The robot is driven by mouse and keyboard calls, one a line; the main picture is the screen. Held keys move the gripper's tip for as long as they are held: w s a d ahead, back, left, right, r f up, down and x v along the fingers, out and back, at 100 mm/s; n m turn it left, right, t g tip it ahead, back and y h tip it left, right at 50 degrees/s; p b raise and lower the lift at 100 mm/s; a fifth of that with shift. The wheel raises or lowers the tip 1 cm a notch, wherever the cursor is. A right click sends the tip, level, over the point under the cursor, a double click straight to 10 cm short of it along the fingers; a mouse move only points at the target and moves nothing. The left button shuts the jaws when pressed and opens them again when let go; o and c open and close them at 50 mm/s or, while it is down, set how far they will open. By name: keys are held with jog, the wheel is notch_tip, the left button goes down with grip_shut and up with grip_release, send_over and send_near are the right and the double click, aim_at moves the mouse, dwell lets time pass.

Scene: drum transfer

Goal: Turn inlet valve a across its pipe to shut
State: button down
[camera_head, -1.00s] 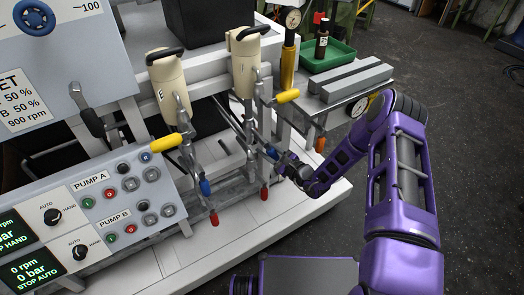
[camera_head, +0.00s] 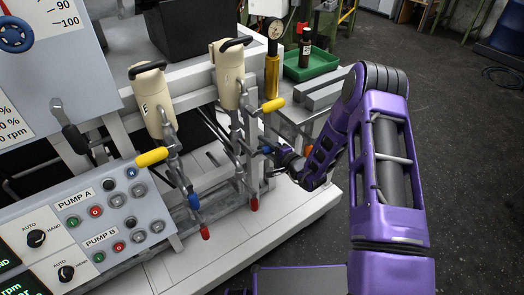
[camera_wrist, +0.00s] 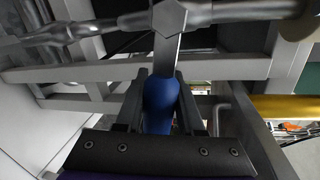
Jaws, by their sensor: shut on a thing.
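A valve lever with a blue grip shows in the wrist view (camera_wrist: 160,98), between the two dark fingers of my gripper (camera_wrist: 160,110). My gripper is shut on this blue grip. The lever's grey flat arm runs up to a hex nut on a metal pipe (camera_wrist: 225,14); in this view the lever stands roughly square to that pipe. In the head view my gripper (camera_head: 272,152) is at the right-hand pump's pipework, with the blue grip (camera_head: 266,150) small at its tip. A second blue-gripped lever (camera_head: 193,201) hangs along the left-hand pipe. No label naming either valve is readable.
Yellow levers (camera_head: 152,157) (camera_head: 273,105) and red levers (camera_head: 205,233) (camera_head: 254,204) stand out from the pipes nearby. A grey frame bar (camera_wrist: 60,72) crosses close behind the held lever. A green tray (camera_head: 310,64) stands behind. Open floor lies to the right.

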jog(key=shift+w+d+r+n+b, duration=0.15)
jog(key=shift+r+n+b, duration=0.3)
jog(key=shift+r+n, duration=0.4)
jog(key=shift+f+n, duration=0.1)
jog(key=shift+n, duration=0.15)
jog(key=c, duration=0.5)
grip_release()
jog(key=v, duration=1.1)
jog(key=p+v, duration=0.1)
jog(key=v, duration=0.5)
jog(key=shift+s, duration=0.4)
